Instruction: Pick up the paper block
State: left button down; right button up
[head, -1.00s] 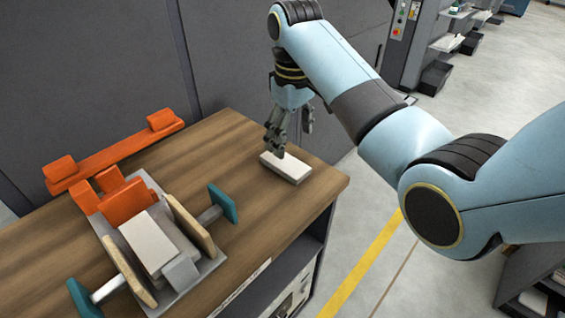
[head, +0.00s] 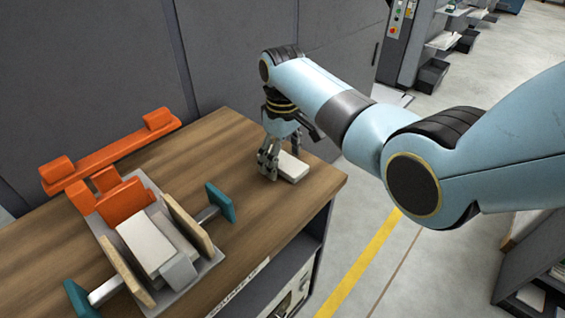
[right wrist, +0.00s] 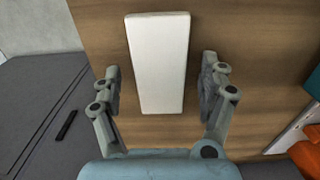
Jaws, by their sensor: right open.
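The white paper block (head: 290,166) lies flat on the wooden table near its right end. It also shows in the right wrist view (right wrist: 158,62), standing lengthwise between the two fingers. My right gripper (head: 267,172) is low at the left end of the block and partly covers it in the head view. In the right wrist view my right gripper (right wrist: 160,88) is open, with a finger on each side of the block and a gap on both sides. The left gripper is not in view.
An orange bar (head: 108,150) and a clamp-like fixture with orange, grey and teal parts (head: 215,262) holding another white block (head: 144,243) stand at the table's left. Bare tabletop (head: 222,150) lies between fixture and gripper. A dark cabinet wall (head: 230,50) stands behind.

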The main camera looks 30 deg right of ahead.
jog(key=c, duration=1.3)
